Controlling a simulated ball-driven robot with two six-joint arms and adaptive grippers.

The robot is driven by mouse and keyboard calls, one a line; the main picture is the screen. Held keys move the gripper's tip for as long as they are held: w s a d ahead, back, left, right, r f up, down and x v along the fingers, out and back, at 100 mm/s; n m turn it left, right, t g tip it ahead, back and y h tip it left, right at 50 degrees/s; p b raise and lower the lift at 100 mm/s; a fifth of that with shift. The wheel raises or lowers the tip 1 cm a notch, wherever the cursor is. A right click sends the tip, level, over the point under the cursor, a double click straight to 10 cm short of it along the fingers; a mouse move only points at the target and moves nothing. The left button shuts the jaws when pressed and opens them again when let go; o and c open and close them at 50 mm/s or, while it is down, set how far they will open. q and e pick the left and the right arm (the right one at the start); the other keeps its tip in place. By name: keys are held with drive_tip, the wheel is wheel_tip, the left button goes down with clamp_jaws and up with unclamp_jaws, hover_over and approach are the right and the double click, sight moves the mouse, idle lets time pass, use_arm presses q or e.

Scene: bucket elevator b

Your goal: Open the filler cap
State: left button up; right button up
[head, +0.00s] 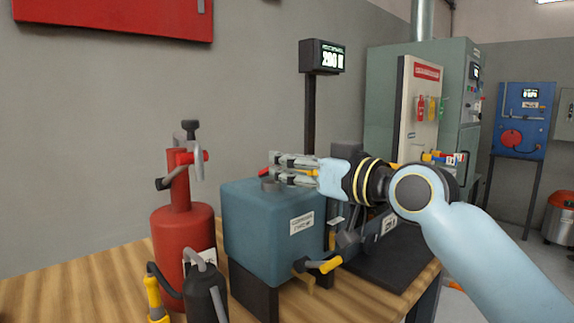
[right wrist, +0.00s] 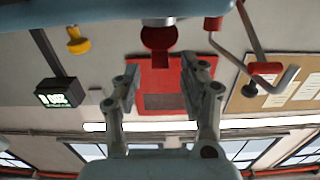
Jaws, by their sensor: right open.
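The filler cap appears as a red piece (head: 263,172) beside a short grey neck (head: 270,184) on top of the blue-grey box (head: 262,235). In the right wrist view, which is upside down, the red cap (right wrist: 158,38) shows as a round disc at the grey neck (right wrist: 158,21); it looks raised and tilted away from the neck. My right gripper (head: 274,164) points left just above the neck, its fingers partly hiding the cap. In the right wrist view the gripper (right wrist: 160,76) is open, with nothing between its fingers. My left gripper is out of view.
A red jack-like cylinder (head: 183,235) and a dark pump bottle (head: 205,292) stand left of the box on the wooden bench (head: 100,280). A display post (head: 310,110) rises behind.

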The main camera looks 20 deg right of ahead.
drive_tip(key=shift+w+a, duration=0.25)
drive_tip(key=shift+w, duration=0.45)
clamp_jaws()
